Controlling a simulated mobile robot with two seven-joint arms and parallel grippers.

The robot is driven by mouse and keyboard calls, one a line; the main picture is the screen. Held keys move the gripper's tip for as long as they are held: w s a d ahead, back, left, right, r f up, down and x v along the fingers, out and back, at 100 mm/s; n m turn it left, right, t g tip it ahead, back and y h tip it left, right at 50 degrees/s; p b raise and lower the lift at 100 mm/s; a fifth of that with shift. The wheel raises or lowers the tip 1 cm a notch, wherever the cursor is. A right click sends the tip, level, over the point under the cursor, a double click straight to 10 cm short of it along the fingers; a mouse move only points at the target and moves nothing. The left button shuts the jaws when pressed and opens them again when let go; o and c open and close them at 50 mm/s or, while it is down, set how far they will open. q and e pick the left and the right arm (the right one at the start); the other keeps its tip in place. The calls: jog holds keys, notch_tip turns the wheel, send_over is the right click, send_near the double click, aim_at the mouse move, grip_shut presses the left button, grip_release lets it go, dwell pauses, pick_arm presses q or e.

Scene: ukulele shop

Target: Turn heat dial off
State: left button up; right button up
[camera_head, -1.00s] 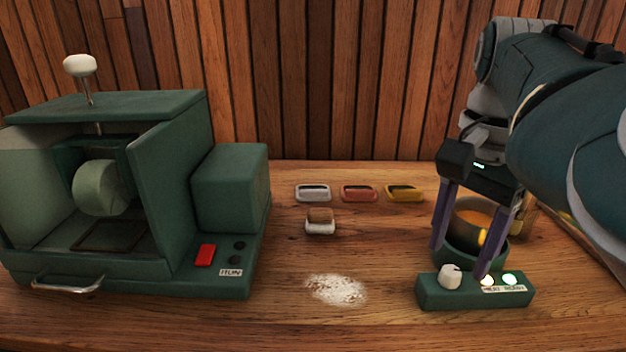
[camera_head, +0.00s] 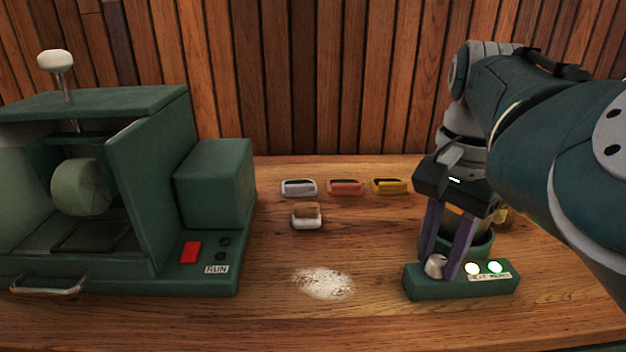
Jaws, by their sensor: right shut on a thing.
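The heat dial (camera_head: 435,266) is a pale round knob on the left of the green heater's front panel (camera_head: 460,285). My right gripper (camera_head: 440,272) points down with its two purple fingers on either side of the dial, shut on it. Two lamps (camera_head: 472,269) glow to the right of the dial, one yellowish-white and one greenish-white. Behind the fingers, the pot on the heater is mostly hidden by my gripper. My left gripper is not in view.
A green machine (camera_head: 140,190) with a red button (camera_head: 190,252) and a RUN label stands at the left. Grey, red and yellow trays (camera_head: 345,187) line the back, with a small brush-like block (camera_head: 307,216) before them. White powder (camera_head: 323,283) lies mid-table.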

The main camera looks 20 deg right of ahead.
grip_shut()
jog(key=shift+r+n+p, duration=0.2)
jog(key=shift+n+p, duration=0.6)
jog(key=shift+p, duration=0.25)
jog(key=shift+n+p, duration=1.2)
jog(key=n+p, duration=0.2)
jog(key=shift+n, duration=0.3)
jog(key=n+p, duration=0.1)
jog(key=n, duration=0.1)
jog(key=shift+f+n, duration=0.1)
jog(key=shift+n, duration=0.3)
jog(key=n+p, duration=0.1)
jog(key=n, duration=0.4)
jog(key=n+p, duration=0.1)
jog(key=n, duration=0.4)
jog(key=shift+f, duration=0.1)
jog(key=shift+n, duration=0.4)
